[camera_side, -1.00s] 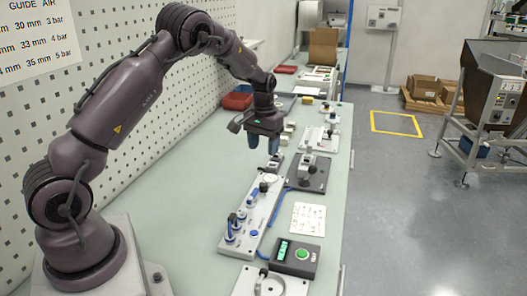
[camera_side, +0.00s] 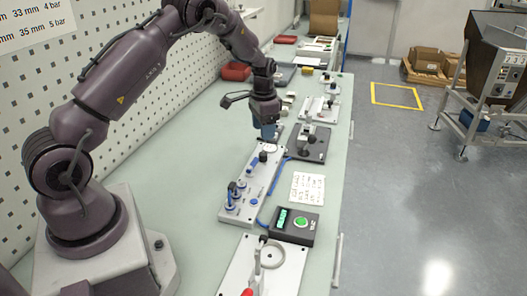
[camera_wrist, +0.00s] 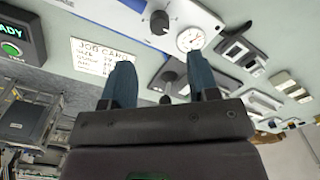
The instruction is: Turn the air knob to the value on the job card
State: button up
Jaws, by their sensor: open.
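A black air knob (camera_wrist: 160,22) stands beside a round white dial gauge (camera_wrist: 190,39) on a pale panel (camera_wrist: 205,15). In the side view the knob (camera_side: 263,157) and gauge (camera_side: 270,148) are at the panel's far end. The job card (camera_wrist: 100,52) lies flat on the bench, also in the side view (camera_side: 308,188); its values are too small to read. My gripper (camera_wrist: 161,72) is open and empty, its blue fingers apart. In the side view my gripper (camera_side: 266,132) hangs just above and beyond the gauge end, with the knob outside the fingers.
A dark plate with a clamp (camera_side: 310,143) stands right of the panel. A black box with a green button (camera_side: 296,225) shows a lit display. Blue-topped valves (camera_side: 234,193) sit at the near end. A wall chart (camera_side: 35,22) lists mm and bar values.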

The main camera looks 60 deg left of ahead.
aim_at(264, 154)
notch_tip(264, 154, down, 8)
jog(key=shift+f, duration=0.2)
jog(key=c, duration=0.9)
